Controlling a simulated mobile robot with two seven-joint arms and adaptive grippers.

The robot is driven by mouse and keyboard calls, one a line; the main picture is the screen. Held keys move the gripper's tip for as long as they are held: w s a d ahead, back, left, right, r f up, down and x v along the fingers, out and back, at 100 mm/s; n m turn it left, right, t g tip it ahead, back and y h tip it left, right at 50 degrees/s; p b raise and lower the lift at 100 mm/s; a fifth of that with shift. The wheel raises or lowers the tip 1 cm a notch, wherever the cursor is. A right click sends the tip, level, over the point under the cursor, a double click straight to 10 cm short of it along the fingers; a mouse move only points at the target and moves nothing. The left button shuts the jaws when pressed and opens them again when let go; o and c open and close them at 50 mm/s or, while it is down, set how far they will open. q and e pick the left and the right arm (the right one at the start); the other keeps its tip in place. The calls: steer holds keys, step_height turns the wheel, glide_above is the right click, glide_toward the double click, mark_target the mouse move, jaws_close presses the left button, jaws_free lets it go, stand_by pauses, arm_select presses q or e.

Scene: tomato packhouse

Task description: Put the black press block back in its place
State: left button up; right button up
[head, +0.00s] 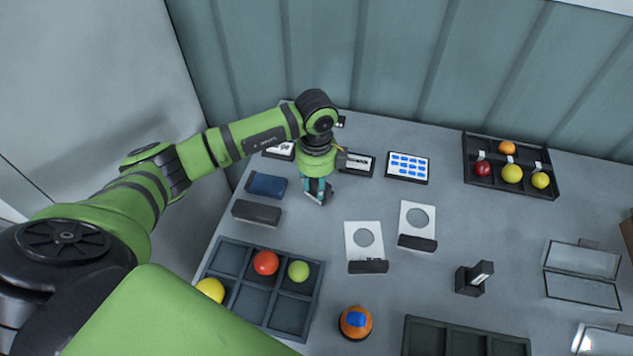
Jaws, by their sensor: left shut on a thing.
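My left gripper (318,192) points down over the table, left of the middle. It is shut on a small dark thing that I take for the black press block; the fingers hide most of it. I cannot tell whether it touches the table. To the left of the gripper lie a dark blue block (266,185) and a long black block (256,213). A black upright block with a pale label (473,278) stands apart at the right. My right gripper is not in view.
A compartment tray (243,313) with several fruits is at front left. Two white cards with round holes (364,241) (417,218) lie mid-table. A black fruit rack (510,188) stands at back right. A blue-marked tablet (408,167) lies behind.

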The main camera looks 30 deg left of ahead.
arm_select(q)
steer(key=shift+f+b, duration=0.3)
steer(key=shift+f, duration=0.1)
steer(key=o, duration=1)
steer(key=shift+o, duration=0.2)
steer(key=c, duration=0.3)
steer(key=shift+r, duration=0.15)
steer(key=shift+r+p, duration=2.95)
steer(key=shift+r, duration=0.5)
